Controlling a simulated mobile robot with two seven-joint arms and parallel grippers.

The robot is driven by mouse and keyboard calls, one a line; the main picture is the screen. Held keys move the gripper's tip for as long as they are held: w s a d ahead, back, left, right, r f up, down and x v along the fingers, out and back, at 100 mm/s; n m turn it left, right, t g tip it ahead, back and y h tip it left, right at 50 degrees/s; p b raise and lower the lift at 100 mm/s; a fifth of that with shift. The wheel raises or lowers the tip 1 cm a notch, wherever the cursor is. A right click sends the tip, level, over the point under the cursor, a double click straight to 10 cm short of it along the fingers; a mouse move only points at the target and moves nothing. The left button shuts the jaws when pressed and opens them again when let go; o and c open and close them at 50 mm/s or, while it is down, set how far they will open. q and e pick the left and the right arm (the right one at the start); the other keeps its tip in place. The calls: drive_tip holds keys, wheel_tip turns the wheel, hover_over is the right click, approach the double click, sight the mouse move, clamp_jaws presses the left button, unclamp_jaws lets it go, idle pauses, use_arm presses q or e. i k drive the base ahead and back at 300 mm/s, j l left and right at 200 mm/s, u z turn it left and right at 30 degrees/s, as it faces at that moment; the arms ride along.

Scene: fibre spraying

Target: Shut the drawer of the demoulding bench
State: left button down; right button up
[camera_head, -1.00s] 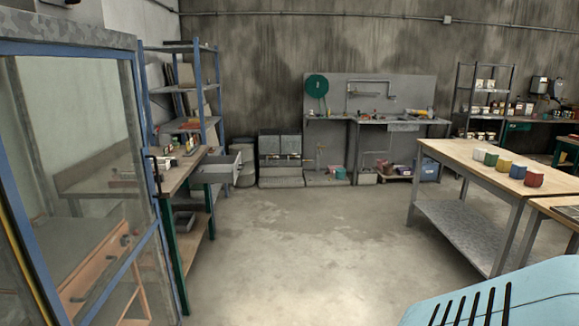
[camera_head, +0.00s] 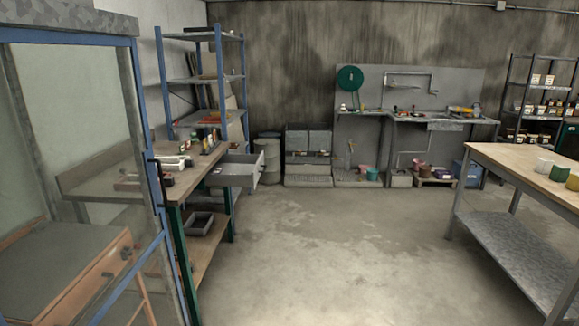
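The demoulding bench (camera_head: 190,178) stands at the left, with a wooden top and dark green legs, partly behind a blue-framed glass panel. Its grey drawer (camera_head: 240,171) sticks out from the bench's right side, under the top, and is open. I cannot see a handle clearly. Neither of my grippers shows in the head view.
The blue-framed glass booth (camera_head: 75,130) fills the left foreground. A blue shelf rack (camera_head: 205,79) stands behind the bench. A wooden-topped table (camera_head: 530,166) with pots is at the right. Open concrete floor (camera_head: 330,255) lies between them.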

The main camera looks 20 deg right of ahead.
sight(248, 168)
drive_tip(key=i+l, duration=0.3)
drive_tip(key=i+l+z, duration=0.15)
drive_tip(key=i, duration=0.35)
drive_tip(key=i+l, duration=0.35)
drive_tip(key=i+l+z, duration=0.15)
drive_tip(key=i, duration=0.35)
drive_tip(key=u, duration=0.45)
drive_tip(key=i+l+u, duration=0.65)
drive_tip(key=i+l, duration=0.75)
drive_tip(key=l, duration=0.15)
drive_tip(key=j+u, duration=0.05)
